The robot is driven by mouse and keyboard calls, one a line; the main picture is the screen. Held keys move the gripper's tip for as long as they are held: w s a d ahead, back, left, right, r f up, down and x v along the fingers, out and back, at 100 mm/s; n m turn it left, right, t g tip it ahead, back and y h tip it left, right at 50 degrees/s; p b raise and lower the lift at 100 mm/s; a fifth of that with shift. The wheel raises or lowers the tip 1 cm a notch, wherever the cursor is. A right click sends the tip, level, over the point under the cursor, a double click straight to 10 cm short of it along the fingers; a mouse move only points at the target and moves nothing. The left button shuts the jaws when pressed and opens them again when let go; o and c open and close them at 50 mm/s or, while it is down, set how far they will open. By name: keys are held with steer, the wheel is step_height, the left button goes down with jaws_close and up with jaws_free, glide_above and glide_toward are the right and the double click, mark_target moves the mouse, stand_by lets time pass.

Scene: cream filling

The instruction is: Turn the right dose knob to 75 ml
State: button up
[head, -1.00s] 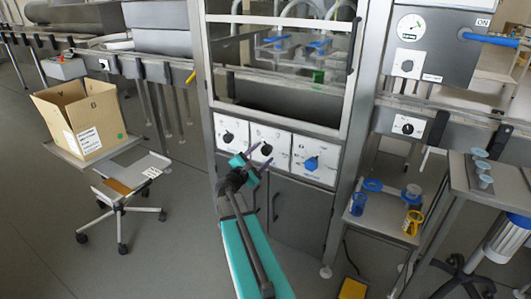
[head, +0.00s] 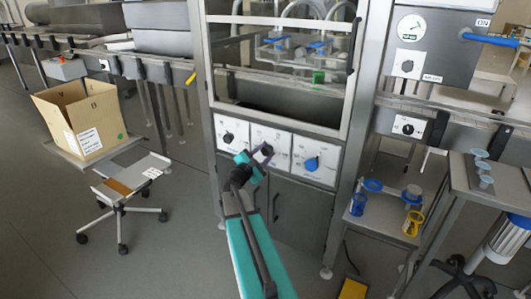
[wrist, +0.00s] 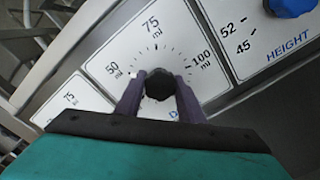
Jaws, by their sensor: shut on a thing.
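The right dose knob (wrist: 159,84) is black and round, on a white dial panel (wrist: 190,45) marked 50, 75 and 100 ml. In the wrist view my gripper (wrist: 160,95) has one purple finger on each side of the knob and is shut on it. Where the knob points is not clear, as the fingers and the view hide its mark. In the head view my gripper (head: 262,153) is at the middle panel and covers most of this knob.
The left dose knob (head: 228,138) is black, on the panel to the left. The blue height knob (head: 312,164) is on the panel to the right and shows in part at the wrist view's top edge. Cabinet doors (head: 295,210) are below.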

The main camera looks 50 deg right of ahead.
steer(key=shift+f+m+b, duration=0.1)
steer(key=shift+m+b, duration=0.3)
steer(key=shift+b, duration=0.35)
steer(key=m+b, duration=0.1)
steer(key=b, duration=0.2)
steer(key=shift+f+m, duration=0.15)
steer(key=shift+m, duration=0.25)
steer(key=m+b, duration=0.4)
steer(key=b, duration=0.2)
steer(key=shift+b, duration=0.35)
steer(key=m+b, duration=0.5)
steer(key=b, duration=0.2)
steer(key=shift+a+f+m, duration=0.1)
steer(key=shift+m, duration=0.2)
steer(key=m+b, duration=0.2)
steer(key=b, duration=0.1)
steer(key=shift+m+b, duration=0.3)
steer(key=shift+r, duration=0.2)
steer(key=o, duration=1)
steer(key=shift+r, duration=0.1)
steer(key=shift+o, duration=0.2)
